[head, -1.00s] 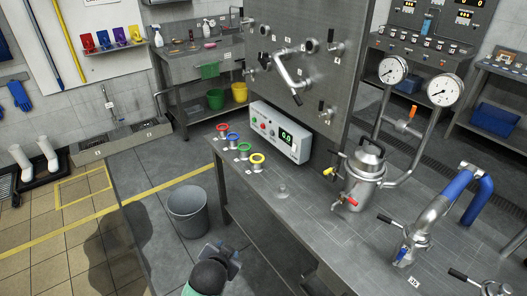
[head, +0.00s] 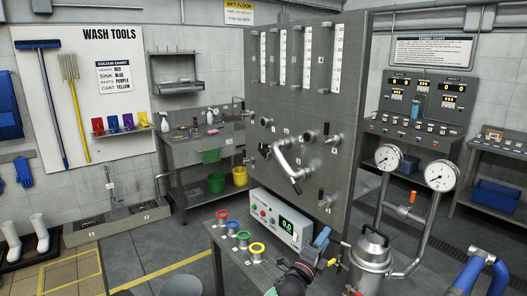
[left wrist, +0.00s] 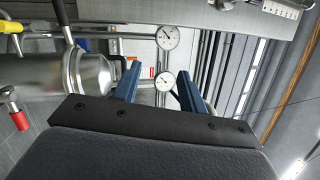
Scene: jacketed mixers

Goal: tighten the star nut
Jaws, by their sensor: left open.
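I cannot clearly make out a star nut in either view. A steel panel (head: 343,100) carries a bent steel pipe (head: 287,168) and several small dark-handled fittings, including one (head: 326,128) near its right edge. My left gripper (head: 323,238) is in front of the bench, between the control box and the steel lidded vessel (head: 371,252). In the left wrist view its two blue fingers (left wrist: 158,78) are apart with nothing between them. The vessel (left wrist: 92,73) lies beside them on the left of that view. My right gripper is not in view.
Two gauges (head: 441,174) rise on pipes behind the vessel. A blue-covered pipe (head: 468,273) is at lower right. A bin (head: 181,287) stands on the floor.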

